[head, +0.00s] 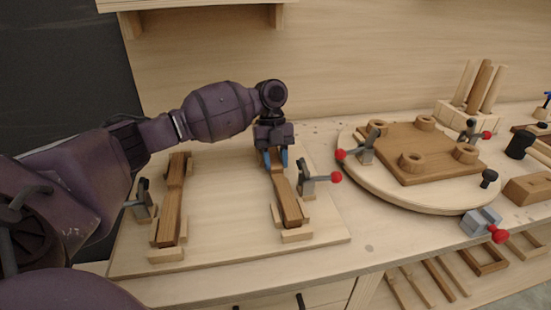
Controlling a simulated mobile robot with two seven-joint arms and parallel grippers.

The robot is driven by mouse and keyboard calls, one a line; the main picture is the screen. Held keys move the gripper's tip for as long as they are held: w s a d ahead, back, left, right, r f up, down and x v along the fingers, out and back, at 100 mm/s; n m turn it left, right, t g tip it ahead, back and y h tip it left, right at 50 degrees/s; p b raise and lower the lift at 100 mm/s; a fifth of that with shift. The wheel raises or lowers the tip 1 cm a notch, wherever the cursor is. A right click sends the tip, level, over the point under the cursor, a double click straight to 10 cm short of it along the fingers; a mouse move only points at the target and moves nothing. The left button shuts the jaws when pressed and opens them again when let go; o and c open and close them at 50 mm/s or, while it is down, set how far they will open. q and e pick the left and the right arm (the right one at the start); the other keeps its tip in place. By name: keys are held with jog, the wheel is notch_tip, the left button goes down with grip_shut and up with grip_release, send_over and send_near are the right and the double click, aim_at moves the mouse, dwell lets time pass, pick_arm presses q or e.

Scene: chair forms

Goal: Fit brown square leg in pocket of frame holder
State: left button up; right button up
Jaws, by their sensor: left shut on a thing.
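The frame holder (228,233) is a pale wood board on the bench with small end blocks and clamps. One brown square leg (172,203) lies lengthwise along its left side. Another brown square leg (287,202) lies along its right side, its near end close to a pale end block (297,236). My left gripper (276,161) reaches down from the back and is shut on the right-hand leg near its far end, blue fingertips at its sides. The gripper hides that leg's far end. I cannot tell whether this leg sits fully down in its pocket. My right gripper is out of view.
A red-tipped clamp (310,180) stands close to the right of the held leg. Another clamp (142,203) stands at the board's left. A round turntable (400,187) carries a brown seat plate (435,157). The board's middle is clear.

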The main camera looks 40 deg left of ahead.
pick_arm(q)
jog(key=shift+f, duration=0.25)
dwell(0.6)
jog(key=o, duration=1.1)
jog(key=v, duration=1)
jog(key=shift+w+a+r, duration=0.1)
jog(key=shift+a+r, duration=0.1)
jog(key=shift+r, duration=0.15)
